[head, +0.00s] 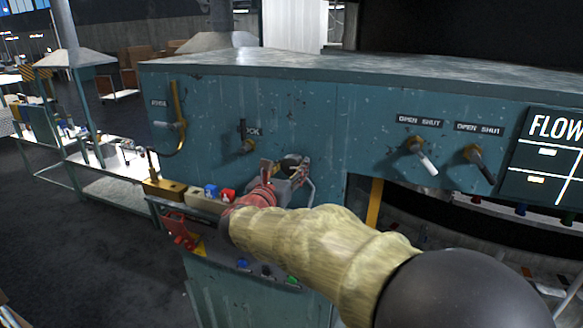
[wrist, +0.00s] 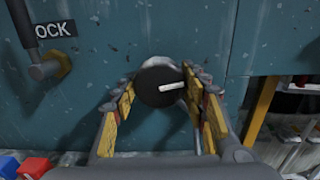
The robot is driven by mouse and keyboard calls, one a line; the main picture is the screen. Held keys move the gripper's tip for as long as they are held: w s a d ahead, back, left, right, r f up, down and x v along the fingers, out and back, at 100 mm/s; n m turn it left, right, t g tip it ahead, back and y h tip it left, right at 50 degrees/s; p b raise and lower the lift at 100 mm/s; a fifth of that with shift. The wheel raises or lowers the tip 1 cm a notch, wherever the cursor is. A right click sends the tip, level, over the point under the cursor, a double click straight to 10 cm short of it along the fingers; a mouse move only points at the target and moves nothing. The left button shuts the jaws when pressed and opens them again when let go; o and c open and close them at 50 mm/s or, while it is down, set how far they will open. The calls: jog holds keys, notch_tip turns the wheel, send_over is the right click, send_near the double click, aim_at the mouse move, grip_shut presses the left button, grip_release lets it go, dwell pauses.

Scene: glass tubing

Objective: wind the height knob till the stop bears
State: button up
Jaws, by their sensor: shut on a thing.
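The height knob (wrist: 160,84) is a round dark knob with a white mark on its face, on the teal panel. In the wrist view it sits between the two yellow-padded fingers of my gripper (wrist: 162,98), which is shut on it. The white mark points to the right, tilted slightly up. In the head view my gripper (head: 284,172) is at the panel and the knob (head: 292,163) is mostly hidden by the fingers. The stop cannot be made out in either view.
A lever marked OCK (wrist: 40,68) stands left of the knob; its label is partly hidden. Two OPEN SHUT valves (head: 418,148) are at the right. A ledge with coloured buttons (head: 228,195) lies below left. A curved brass pipe (head: 179,115) is farther left.

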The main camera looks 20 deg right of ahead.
jog(key=shift+f+m+b, duration=0.15)
jog(key=shift+m+b, duration=0.15)
jog(key=shift+b, duration=0.6)
jog(key=shift+f+m+b, duration=0.15)
jog(key=shift+m+b, duration=0.45)
jog(key=shift+b, duration=0.65)
jog(key=m+b, duration=0.2)
jog(key=b, duration=0.2)
jog(key=m+b, duration=0.3)
jog(key=b, duration=0.2)
jog(key=shift+a, duration=0.1)
jog(key=shift+r+m+b, duration=0.2)
jog(key=shift+m+b, duration=0.3)
jog(key=shift+b, duration=0.35)
jog(key=o, duration=1.1)
jog(key=shift+r, duration=0.1)
jog(key=shift+c, duration=0.2)
jog(key=shift+o, duration=0.6)
